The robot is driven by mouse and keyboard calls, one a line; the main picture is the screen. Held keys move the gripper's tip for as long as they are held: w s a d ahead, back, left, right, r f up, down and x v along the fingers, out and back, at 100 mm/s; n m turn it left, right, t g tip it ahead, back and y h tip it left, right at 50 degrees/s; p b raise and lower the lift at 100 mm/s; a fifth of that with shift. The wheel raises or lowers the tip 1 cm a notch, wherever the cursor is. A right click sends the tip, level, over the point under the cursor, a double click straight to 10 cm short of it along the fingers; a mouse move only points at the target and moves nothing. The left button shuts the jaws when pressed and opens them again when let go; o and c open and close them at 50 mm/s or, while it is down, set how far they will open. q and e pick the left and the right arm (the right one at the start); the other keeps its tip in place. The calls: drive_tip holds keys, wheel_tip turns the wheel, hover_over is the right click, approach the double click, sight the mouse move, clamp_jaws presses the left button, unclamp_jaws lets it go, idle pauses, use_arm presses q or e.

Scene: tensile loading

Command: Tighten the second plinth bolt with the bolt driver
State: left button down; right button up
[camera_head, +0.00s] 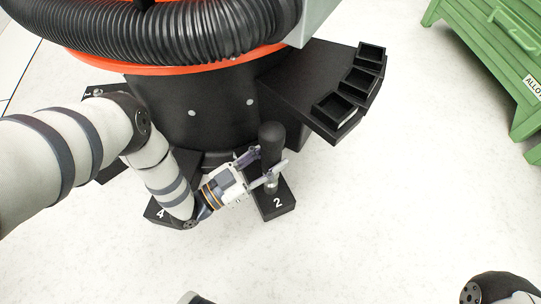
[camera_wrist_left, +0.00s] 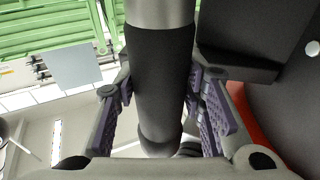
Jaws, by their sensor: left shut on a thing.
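The bolt driver (camera_head: 271,140) has a thick black handle and a grey metal lower part, and it stands roughly upright over the foot marked 2 (camera_head: 280,208) of the black plinth. My left gripper (camera_head: 265,168) comes in from the left and is shut around the driver. In the left wrist view the dark handle (camera_wrist_left: 160,75) lies between the two purple-padded fingers, with the grey shaft (camera_wrist_left: 160,12) beyond it. The bolt under the driver is hidden, and I cannot tell whether the tip is seated on it. My right gripper is not in view.
The round black plinth body (camera_head: 190,112) with an orange ring and ribbed black hose stands behind. A side shelf with open black bins (camera_head: 336,110) is at its right. Another foot, marked 4 (camera_head: 160,213), is partly under my left arm. A green cabinet (camera_head: 500,50) stands far right. Front floor is clear.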

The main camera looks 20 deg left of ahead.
sight(262, 150)
use_arm(q)
drive_tip(key=shift+s+f, duration=0.15)
drive_tip(key=shift+f, duration=0.05)
drive_tip(key=shift+r+p, duration=0.45)
drive_tip(key=shift+p, duration=0.15)
drive_tip(key=shift+w+r+p, duration=0.2)
drive_tip(key=shift+r+p, duration=1.95)
drive_tip(key=shift+r, duration=0.6)
drive_tip(key=shift+f, duration=0.1)
